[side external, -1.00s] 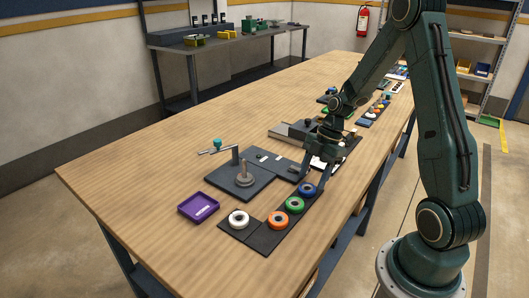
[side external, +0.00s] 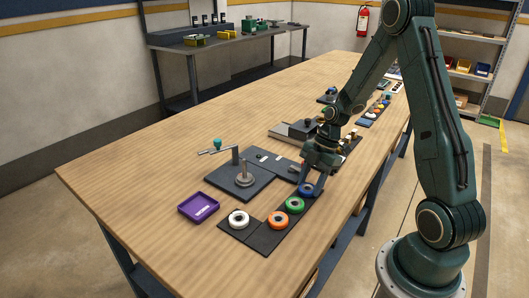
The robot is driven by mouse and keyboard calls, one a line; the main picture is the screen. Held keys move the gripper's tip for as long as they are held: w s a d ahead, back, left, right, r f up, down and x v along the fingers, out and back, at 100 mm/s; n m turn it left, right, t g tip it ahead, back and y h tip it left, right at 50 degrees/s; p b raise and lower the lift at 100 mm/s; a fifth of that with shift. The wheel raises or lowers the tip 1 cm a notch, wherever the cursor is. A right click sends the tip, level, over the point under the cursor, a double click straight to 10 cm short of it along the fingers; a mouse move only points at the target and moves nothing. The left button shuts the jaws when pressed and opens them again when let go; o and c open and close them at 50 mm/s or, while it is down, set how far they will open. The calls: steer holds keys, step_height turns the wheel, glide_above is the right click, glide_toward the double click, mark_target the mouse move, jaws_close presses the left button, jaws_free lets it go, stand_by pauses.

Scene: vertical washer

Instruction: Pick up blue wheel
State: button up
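The blue wheel (side external: 306,190) lies flat at the far end of a row on a dark strip mat (side external: 262,237). My gripper (side external: 311,187) is low over the blue wheel, with its fingers pointing down around or just above it. The fingers look spread apart; whether they touch the wheel I cannot tell. The gripper hides part of the wheel's far side.

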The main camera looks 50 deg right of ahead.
mark_target(306, 184)
steer(key=shift+r, duration=0.1)
step_height(306, 184, up, 20)
stand_by(1.0)
stand_by(0.5)
steer(key=w+a+f, duration=0.3)
steer(key=w+a, duration=0.1)
steer(key=w, duration=0.4)
steer(key=w+a+f, duration=0.3)
steer(key=w, duration=0.6)
steer(key=shift+a+m, duration=0.3)
steer(key=shift+a, duration=0.1)
steer(key=shift+s+f, duration=0.1)
steer(key=shift+f, duration=0.15)
steer(key=shift+f, duration=1.95)
steer(key=shift+f, duration=1.85)
